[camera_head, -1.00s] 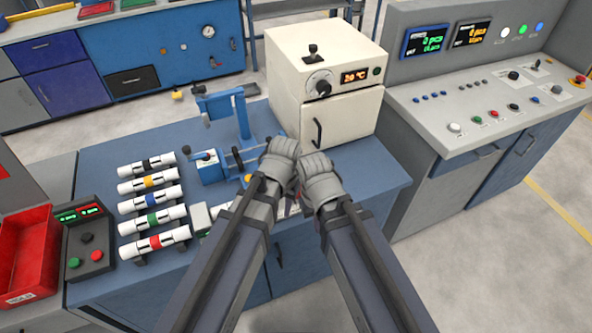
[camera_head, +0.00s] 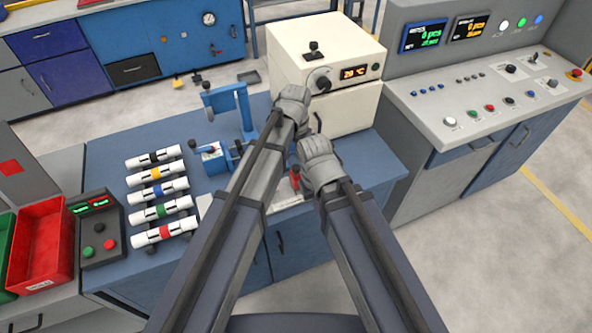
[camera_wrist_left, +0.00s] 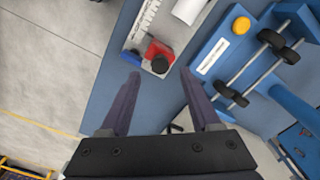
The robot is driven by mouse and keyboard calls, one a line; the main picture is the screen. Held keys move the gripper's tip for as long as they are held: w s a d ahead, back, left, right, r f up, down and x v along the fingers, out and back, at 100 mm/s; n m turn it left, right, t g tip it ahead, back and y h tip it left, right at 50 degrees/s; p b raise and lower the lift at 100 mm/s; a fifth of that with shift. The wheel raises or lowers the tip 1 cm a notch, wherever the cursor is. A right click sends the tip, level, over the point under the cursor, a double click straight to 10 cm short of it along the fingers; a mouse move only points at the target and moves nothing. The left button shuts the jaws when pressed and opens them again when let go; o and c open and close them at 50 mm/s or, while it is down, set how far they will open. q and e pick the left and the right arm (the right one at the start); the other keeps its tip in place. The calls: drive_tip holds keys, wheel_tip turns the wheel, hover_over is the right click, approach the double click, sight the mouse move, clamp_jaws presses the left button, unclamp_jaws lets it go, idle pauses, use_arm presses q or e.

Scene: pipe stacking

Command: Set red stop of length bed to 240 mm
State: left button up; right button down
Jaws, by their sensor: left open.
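The red stop (camera_head: 295,178) sits on the length bed (camera_head: 280,207) at the bench's front edge, partly hidden between my arms. In the left wrist view the red stop (camera_wrist_left: 157,50) has a black knob and stands beside the bed's white scale (camera_wrist_left: 147,20). My left gripper (camera_wrist_left: 160,73) is open, with its two fingers apart on either side of the stop's near end in that picture; nothing is held. In the head view my left gripper (camera_head: 292,108) is beyond the stop, its fingertips hidden. My right gripper (camera_head: 320,165) is just right of the stop, its fingers hidden.
Several white pipes with coloured bands (camera_head: 158,195) lie on a rack at left. A blue device (camera_head: 210,158) stands behind my left arm, and a cream oven (camera_head: 335,75) at the back. A control box (camera_head: 97,232) and red bin (camera_head: 42,245) are at far left.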

sight(296, 167)
use_arm(q)
wheel_tip(296, 167, down, 6)
drive_tip(key=b, duration=0.4)
drive_tip(key=shift+r+b, duration=0.15)
drive_tip(key=shift+b, duration=0.2)
drive_tip(key=shift+r, duration=0.1)
clamp_jaws()
idle(0.9)
